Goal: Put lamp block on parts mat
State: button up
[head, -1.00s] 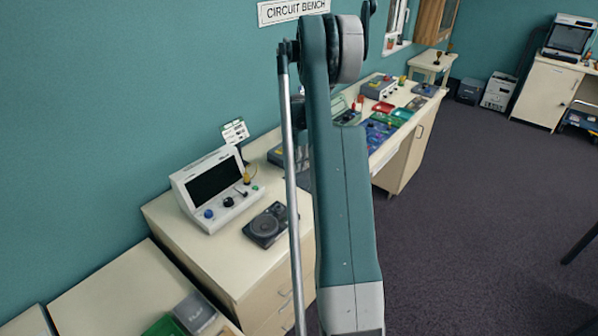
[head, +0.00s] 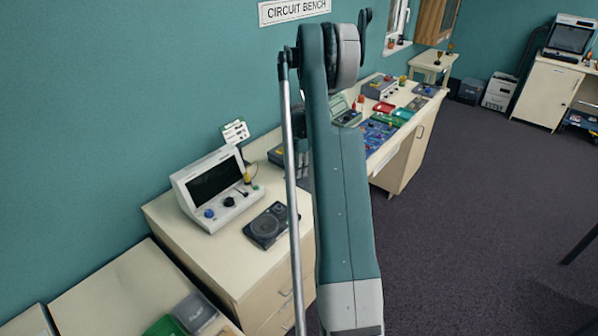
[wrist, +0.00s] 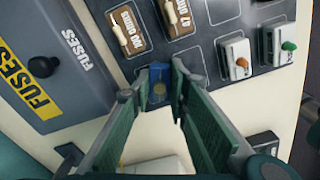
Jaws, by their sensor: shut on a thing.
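In the wrist view my gripper (wrist: 160,82) has its two green-lined fingers closed around a small blue block with a yellowish round part (wrist: 158,92), which appears to be the lamp block. The block is partly hidden between the fingertips. Just beyond it lies a dark grey panel (wrist: 195,52) carrying labelled resistor blocks and white blocks; I cannot tell whether this is the parts mat. A gap or contact between the held block and the surface cannot be told. In the head view my arm hides the gripper and the block.
A grey fuses box (wrist: 45,65) stands left of the gripper. White blocks with an orange knob (wrist: 236,58) and a green knob (wrist: 288,54) are at the right. In the head view a blue mat with parts (head: 378,136) and trays lie on the far bench.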

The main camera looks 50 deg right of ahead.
jog(key=shift+f, duration=0.1)
jog(key=o, duration=0.9)
notch_tip(320, 180, up, 12)
jog(key=shift+r, duration=0.15)
dwell(0.3)
dwell(0.6)
